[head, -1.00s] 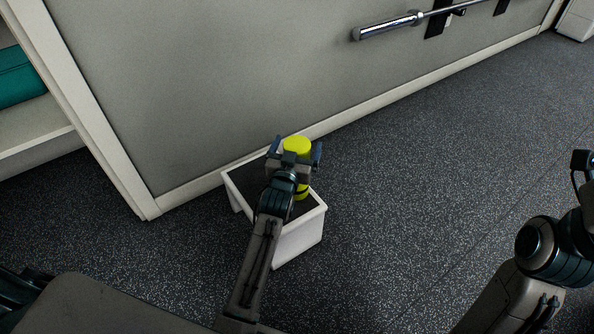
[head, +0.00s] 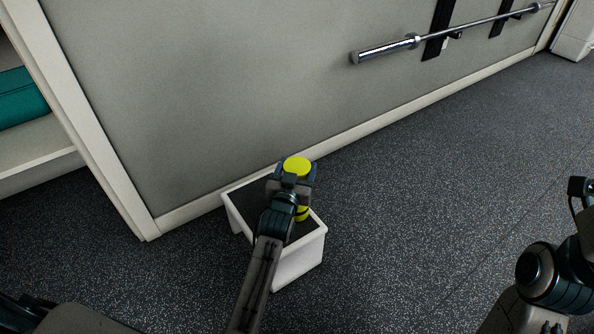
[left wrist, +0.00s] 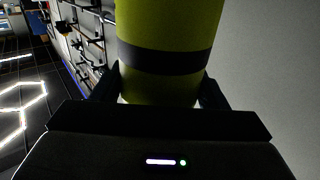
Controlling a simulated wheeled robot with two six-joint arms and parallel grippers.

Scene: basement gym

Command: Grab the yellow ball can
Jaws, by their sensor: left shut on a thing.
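The yellow ball can (head: 297,166) stands upright at the small white stool-like box (head: 302,262) with a dark top, beside the wall. My left gripper (head: 296,177) is shut on the can, with a finger on each side of it. In the left wrist view the can (left wrist: 168,28) fills the upper middle, yellow with a dark band, between the two fingers (left wrist: 162,90). The can's lower part is partly hidden by my gripper in the head view, so I cannot tell whether it touches the dark top. My right arm shows at the right edge; its fingertips are not visible.
A grey wall (head: 230,90) with a pale baseboard rises behind the box. A barbell (head: 440,38) hangs on the wall at upper right. A shelf with a teal item (head: 18,98) is at the left. The dark speckled floor (head: 420,190) is clear to the right.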

